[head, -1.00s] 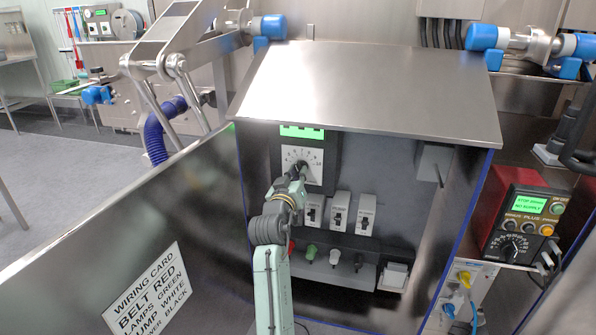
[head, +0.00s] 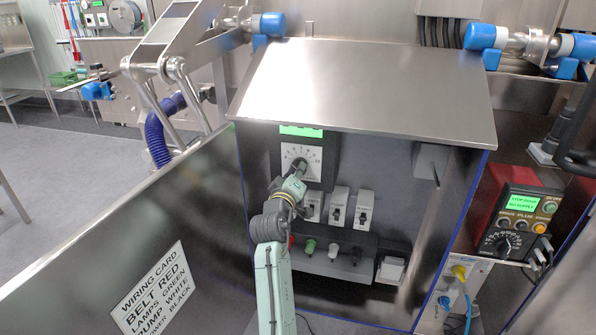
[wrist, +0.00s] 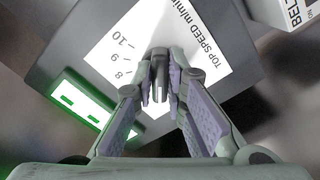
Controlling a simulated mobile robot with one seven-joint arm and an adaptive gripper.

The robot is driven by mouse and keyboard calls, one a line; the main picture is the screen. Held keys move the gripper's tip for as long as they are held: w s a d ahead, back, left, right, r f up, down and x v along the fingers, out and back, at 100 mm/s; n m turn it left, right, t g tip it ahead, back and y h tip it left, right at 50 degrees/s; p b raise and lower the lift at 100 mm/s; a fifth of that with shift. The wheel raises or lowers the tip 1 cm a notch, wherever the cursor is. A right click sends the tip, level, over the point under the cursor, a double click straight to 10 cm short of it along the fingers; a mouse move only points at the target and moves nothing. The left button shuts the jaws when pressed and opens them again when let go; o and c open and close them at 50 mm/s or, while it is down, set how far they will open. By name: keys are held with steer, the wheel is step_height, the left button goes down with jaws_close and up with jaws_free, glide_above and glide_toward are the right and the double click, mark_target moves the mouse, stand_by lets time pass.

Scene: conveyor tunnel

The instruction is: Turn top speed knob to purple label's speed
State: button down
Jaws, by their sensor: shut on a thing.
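The top speed knob (wrist: 159,88) is a dark knob on a white dial face printed "TOP SPEED m/min", with 8, 9 and 10 readable in the wrist view. The dial (head: 291,152) shows in the head view on the dark cabinet panel, below a green display (head: 301,131). My gripper (wrist: 160,66) is shut on the knob, one finger on each side. In the head view, my gripper (head: 298,170) covers the knob and the lower part of the dial. The knob's pointer setting is hard to read. I see no purple label.
Several white switches (head: 338,207) and coloured plugs sit below the dial. A steel hood (head: 370,90) overhangs the panel. A wiring card (head: 155,290) is on the left wall. A red unit (head: 488,208) with a screen and dial stands at the right.

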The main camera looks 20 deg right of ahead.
steer(key=c, duration=1.6)
jaws_free()
steer(key=v, duration=1.2)
